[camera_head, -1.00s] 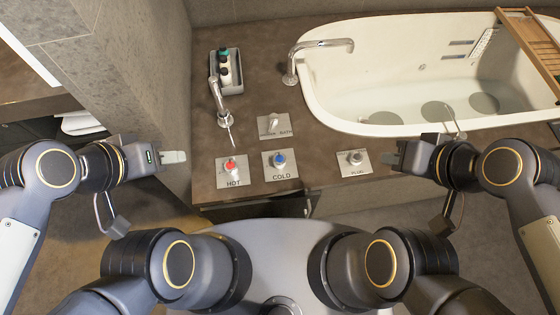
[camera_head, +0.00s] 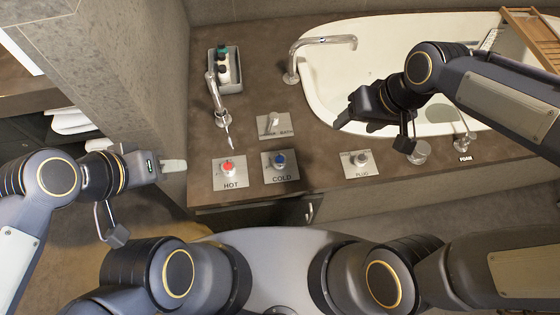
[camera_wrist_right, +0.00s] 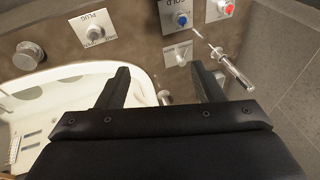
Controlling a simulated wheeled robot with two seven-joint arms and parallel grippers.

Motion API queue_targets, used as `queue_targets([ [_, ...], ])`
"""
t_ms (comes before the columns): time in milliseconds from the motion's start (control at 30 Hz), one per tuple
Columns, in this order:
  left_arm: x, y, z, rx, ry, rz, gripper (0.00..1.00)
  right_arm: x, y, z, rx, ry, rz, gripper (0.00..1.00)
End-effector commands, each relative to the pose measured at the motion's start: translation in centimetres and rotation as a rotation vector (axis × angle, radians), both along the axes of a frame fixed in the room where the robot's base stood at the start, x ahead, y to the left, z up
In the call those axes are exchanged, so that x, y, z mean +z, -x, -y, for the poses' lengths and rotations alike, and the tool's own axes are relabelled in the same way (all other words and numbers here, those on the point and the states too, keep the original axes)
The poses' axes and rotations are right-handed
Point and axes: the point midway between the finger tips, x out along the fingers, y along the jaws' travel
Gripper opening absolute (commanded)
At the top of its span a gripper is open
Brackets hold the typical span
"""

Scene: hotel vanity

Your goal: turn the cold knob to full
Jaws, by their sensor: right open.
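The cold knob (camera_head: 280,161) is a blue-topped knob on a metal plate marked COLD, on the brown counter. It also shows in the right wrist view (camera_wrist_right: 181,20), beyond the fingertips. My right gripper (camera_head: 341,122) is above the tub's near edge, to the right of and apart from the cold knob. In the right wrist view its two fingers (camera_wrist_right: 160,78) are spread with nothing between them. My left gripper (camera_head: 184,166) is at the counter's left edge, left of the hot knob; its jaw opening is unclear.
The red hot knob (camera_head: 228,169) is just left of the cold knob. A shower/bath lever plate (camera_head: 273,125) lies behind, and the plug knob (camera_head: 358,160) to the right. A handheld tap (camera_head: 222,115), a bottle tray (camera_head: 235,68) and the tub spout (camera_head: 320,41) stand further back.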

Motion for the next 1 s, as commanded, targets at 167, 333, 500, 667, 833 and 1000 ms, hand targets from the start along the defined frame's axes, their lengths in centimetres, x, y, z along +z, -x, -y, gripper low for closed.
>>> queue_targets([
  [167,-3.6,0.0,0.0,0.000,0.000,0.000,0.36,-8.1,-4.6,-5.9,0.124,0.111,-0.090,0.61],
  [333,-5.6,0.0,0.0,0.000,0.000,0.000,0.36,-15.3,-6.9,-11.5,0.221,0.217,-0.136,0.61],
  [500,-6.6,0.0,0.0,0.000,0.000,0.000,0.36,-20.1,-7.4,-14.9,0.280,0.287,-0.154,0.61],
  [667,-6.9,0.0,0.0,0.000,0.000,0.000,0.36,-21.8,-7.5,-15.9,0.296,0.309,-0.157,0.61],
  [833,-7.2,0.0,0.0,0.000,0.000,0.000,0.36,-24.0,-7.4,-15.8,0.296,0.310,-0.160,0.61],
  [1000,-7.6,0.0,0.0,0.000,0.000,0.000,0.36,-26.8,-7.4,-15.8,0.295,0.310,-0.160,0.61],
])
